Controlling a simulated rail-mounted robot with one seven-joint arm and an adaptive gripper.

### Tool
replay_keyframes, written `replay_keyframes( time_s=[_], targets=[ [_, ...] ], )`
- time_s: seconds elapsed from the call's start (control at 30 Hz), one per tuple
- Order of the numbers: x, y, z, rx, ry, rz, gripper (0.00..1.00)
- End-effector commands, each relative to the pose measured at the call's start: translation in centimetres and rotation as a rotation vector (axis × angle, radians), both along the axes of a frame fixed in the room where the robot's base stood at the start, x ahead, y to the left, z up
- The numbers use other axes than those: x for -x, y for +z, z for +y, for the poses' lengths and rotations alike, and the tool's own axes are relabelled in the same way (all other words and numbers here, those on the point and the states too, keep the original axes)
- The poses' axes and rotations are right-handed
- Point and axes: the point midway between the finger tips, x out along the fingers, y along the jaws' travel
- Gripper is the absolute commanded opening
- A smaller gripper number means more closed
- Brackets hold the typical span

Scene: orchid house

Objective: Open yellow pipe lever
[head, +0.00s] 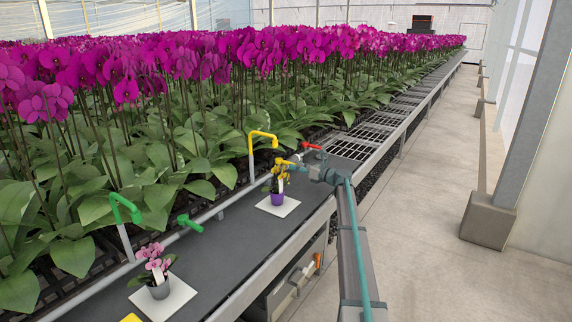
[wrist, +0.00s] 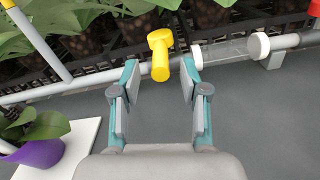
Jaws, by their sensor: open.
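The yellow pipe lever (wrist: 160,52) sits on the grey pipe behind the bench in the wrist view. Its handle points towards my gripper (wrist: 160,78). My gripper is open, with one finger on each side of the handle's near end and visible space to both fingers. In the head view the lever (head: 282,162) shows just left of my gripper (head: 298,164), above the flower pot, and is partly hard to make out.
A purple pot (head: 277,199) with yellow flowers stands on a white tile left of my gripper. A green lever (head: 188,222), a red lever (head: 311,147) and a yellow spout (head: 262,135) are along the pipe. A pink orchid (head: 158,272) stands nearer. Dense orchids fill the bench behind.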

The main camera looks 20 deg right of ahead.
Motion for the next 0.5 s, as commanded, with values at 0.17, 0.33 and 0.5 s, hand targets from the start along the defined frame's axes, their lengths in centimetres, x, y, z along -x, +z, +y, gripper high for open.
replay_keyframes(
  time_s=[0.17, 0.33, 0.5],
  targets=[
    [-2.8, 0.0, 1.7, 0.001, 0.001, 0.0, 0.45],
    [-4.5, 0.0, 2.9, 0.002, 0.001, 0.0, 0.45],
    [-5.3, 0.0, 3.4, 0.002, -0.001, 0.0, 0.45]
  ],
)
